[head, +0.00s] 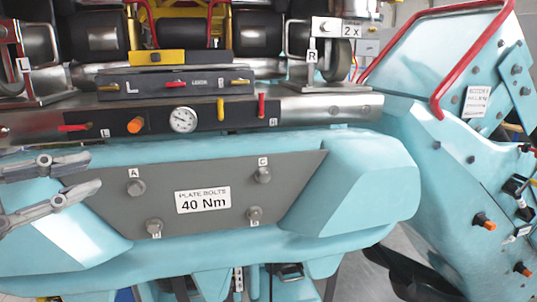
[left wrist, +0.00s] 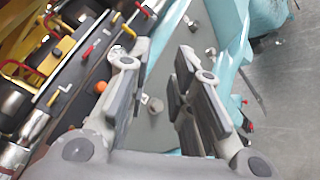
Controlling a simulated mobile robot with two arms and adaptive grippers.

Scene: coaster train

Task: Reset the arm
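My left gripper (head: 93,174) is at the left edge of the head view, in front of the left part of the grey bolt plate (head: 290,180). Its two fingers are apart with nothing between them. The left wrist view also shows the gripper (left wrist: 163,52) open and empty, with the plate (left wrist: 160,85) behind the gap. The fingertips are left of bolt A (head: 135,187) and look apart from it. My right gripper is not in view.
Bolts B (head: 154,227), C (head: 263,174) and D (head: 254,215) stick out of the plate. Above it are a gauge (head: 183,120), an orange knob (head: 136,125) and several levers. A red rail (head: 439,80) and turquoise structure (head: 450,150) stand at the right.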

